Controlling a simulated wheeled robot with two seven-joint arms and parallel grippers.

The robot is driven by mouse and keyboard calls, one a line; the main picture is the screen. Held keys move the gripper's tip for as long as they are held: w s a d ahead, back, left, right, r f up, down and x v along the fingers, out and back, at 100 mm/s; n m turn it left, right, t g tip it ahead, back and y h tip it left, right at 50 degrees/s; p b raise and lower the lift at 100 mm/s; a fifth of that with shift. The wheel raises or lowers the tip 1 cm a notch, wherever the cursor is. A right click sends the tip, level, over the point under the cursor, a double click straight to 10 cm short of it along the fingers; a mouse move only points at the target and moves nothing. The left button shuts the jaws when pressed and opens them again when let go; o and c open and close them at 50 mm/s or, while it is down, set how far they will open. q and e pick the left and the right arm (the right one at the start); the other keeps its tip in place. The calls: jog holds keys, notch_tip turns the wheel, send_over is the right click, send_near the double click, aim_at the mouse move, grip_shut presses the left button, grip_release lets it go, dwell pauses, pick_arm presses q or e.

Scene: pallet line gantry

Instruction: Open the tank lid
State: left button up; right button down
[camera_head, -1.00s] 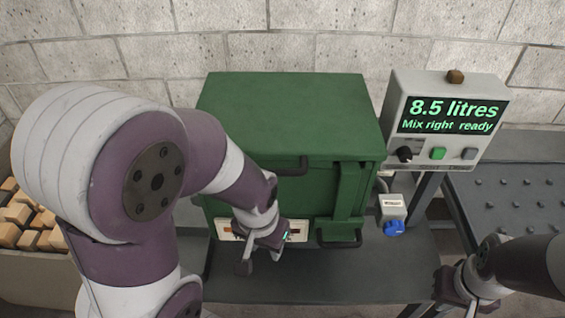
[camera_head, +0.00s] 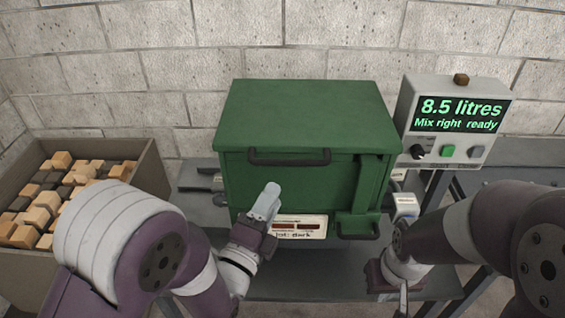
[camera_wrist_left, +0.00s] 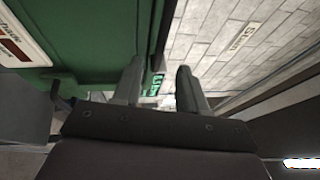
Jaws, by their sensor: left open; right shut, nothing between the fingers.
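The green tank (camera_head: 268,185) stands in the middle of the head view. Its flat lid (camera_head: 300,110) is down, with a black bar handle (camera_head: 289,157) across its front edge. My left gripper (camera_head: 267,200) is in front of the tank, below the handle and apart from it in the picture, fingers pointing up. In the left wrist view my left gripper (camera_wrist_left: 160,82) is open and empty, with the tank's green side (camera_wrist_left: 75,35) at left. My right gripper (camera_head: 382,280) is low in front of the tank's right side, shut, its fingertips partly hidden.
A control box (camera_head: 450,125) right of the tank reads "8.5 litres, Mix right ready". A label plate (camera_head: 299,227) is on the tank's lower front. A second black handle (camera_head: 358,235) sits at lower right. A bin (camera_head: 150,165) of wooden blocks stands at left.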

aim_at(288, 165)
pick_arm(q)
jog(key=p+x, duration=0.2)
jog(key=x, duration=0.8)
jog(key=shift+w+r, duration=0.1)
jog(key=shift+a, duration=0.1)
grip_shut()
jog(key=shift+r, duration=0.1)
